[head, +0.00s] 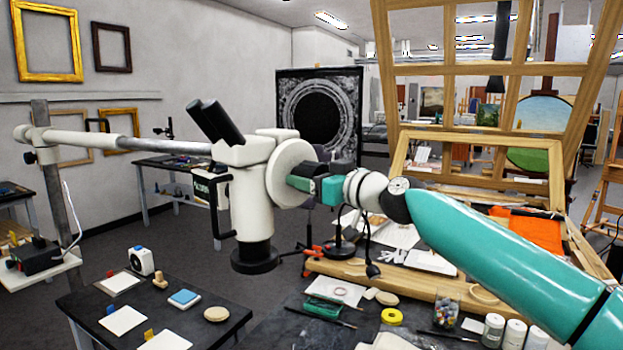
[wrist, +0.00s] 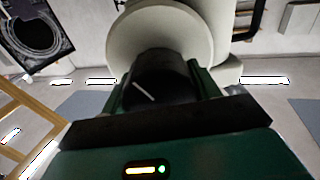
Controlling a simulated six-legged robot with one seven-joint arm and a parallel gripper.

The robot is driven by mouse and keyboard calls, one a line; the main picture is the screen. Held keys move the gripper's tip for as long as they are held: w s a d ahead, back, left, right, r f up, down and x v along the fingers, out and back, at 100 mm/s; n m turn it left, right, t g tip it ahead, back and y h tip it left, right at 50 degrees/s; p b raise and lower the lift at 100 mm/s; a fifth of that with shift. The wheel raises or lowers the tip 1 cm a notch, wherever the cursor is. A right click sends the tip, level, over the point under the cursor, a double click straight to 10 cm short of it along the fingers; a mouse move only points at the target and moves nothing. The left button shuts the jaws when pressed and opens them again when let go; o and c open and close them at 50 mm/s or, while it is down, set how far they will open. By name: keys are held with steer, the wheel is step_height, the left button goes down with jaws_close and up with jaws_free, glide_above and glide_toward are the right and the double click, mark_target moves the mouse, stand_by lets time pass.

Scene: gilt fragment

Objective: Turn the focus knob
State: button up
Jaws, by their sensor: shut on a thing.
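The microscope (head: 250,195) is cream-white with black eyepieces, held on a horizontal boom arm at the left-centre of the head view. Its focus knob (wrist: 160,75) is black with a white index line tilted from upper left to lower right. The knob sits in front of a large cream disc (head: 284,172), which also shows in the wrist view (wrist: 143,38). My gripper (head: 303,182) reaches in from the right; its green fingers lie on both sides of the knob in the wrist view (wrist: 158,72), shut on it. In the head view the knob is mostly hidden by my gripper.
A dark table (head: 160,310) below the microscope holds small pads, a white timer-like device and wooden pieces. A wooden window frame (head: 480,69) stands at the right, with jars (head: 493,330) in front. The microscope's objective (head: 254,257) hangs above the table.

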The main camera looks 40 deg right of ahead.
steer(key=shift+m, duration=1.2)
steer(key=o, duration=1)
steer(key=s, duration=0.9)
steer(key=s+d, duration=0.1)
steer(key=s, duration=0.3)
steer(key=shift+s, duration=0.4)
